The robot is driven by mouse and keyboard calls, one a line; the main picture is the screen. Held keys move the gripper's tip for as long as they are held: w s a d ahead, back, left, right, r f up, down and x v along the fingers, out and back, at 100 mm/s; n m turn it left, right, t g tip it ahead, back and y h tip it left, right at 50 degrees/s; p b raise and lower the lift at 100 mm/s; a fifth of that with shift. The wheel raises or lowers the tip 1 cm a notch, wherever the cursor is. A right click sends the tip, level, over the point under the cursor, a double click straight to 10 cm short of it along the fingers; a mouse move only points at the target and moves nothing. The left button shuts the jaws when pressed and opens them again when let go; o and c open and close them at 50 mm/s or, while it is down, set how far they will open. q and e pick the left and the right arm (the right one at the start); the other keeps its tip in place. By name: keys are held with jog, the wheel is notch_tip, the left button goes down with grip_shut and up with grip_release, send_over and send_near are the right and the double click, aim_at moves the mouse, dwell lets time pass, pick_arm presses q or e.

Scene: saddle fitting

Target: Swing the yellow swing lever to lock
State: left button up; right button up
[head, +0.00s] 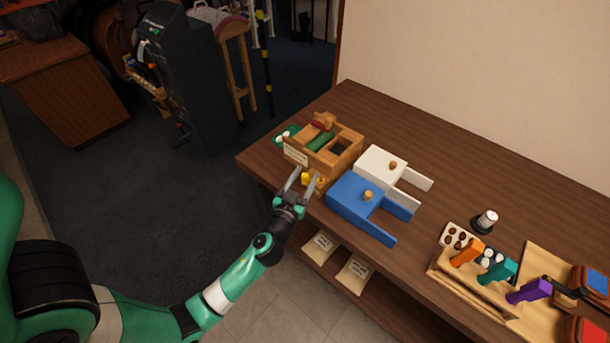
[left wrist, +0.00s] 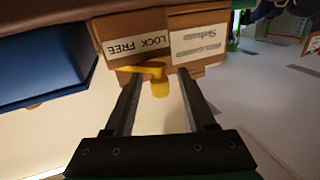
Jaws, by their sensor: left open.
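The yellow swing lever (head: 306,179) is on the front of the wooden fixture (head: 345,155) near the table's left end. In the left wrist view the lever (left wrist: 158,84) is in front of the fixture's face, below a label reading "LOCK FREE" (left wrist: 146,43). My left gripper (head: 306,178) is open, its two fingers pointing at the lever. In the left wrist view the fingers (left wrist: 158,85) stand on either side of the lever, with a gap around its lower end; contact cannot be told. My right gripper is not in view.
A blue block with two arms (head: 352,192) and a white one (head: 378,161) stand to the right of the fixture. A tray with coloured handles (head: 470,285) is farther right. The table's front edge (head: 420,275) runs close by. A shelf below holds paper tags (head: 353,272).

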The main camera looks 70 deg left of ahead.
pick_arm(q)
grip_shut()
dwell(0.4)
jog(key=shift+a+m+h+p, duration=0.2)
jog(key=shift+m+h+p, duration=0.1)
jog(key=shift+h+p, duration=0.3)
jog(key=m+t+h+p, duration=0.1)
jog(key=p, duration=0.2)
jog(key=a+m+t+h+p, duration=0.1)
jog(key=p, duration=0.2)
jog(key=w+m+t+h+p, duration=0.1)
jog(key=h+p, duration=0.1)
jog(key=p, duration=0.1)
jog(key=shift+a+r+m, duration=0.25)
jog(key=shift+r+m, duration=0.05)
jog(key=shift+r, duration=0.1)
jog(key=shift+f+m+t+h+p, duration=0.15)
jog(key=shift+m+t+h+p, duration=0.2)
jog(key=shift+h+p, duration=0.2)
jog(key=shift+w+a+f+m+t+h+p, duration=0.15)
jog(key=shift+m+t+h+p, duration=0.3)
jog(key=shift+h, duration=0.5)
jog(key=shift+w+f, duration=0.1)
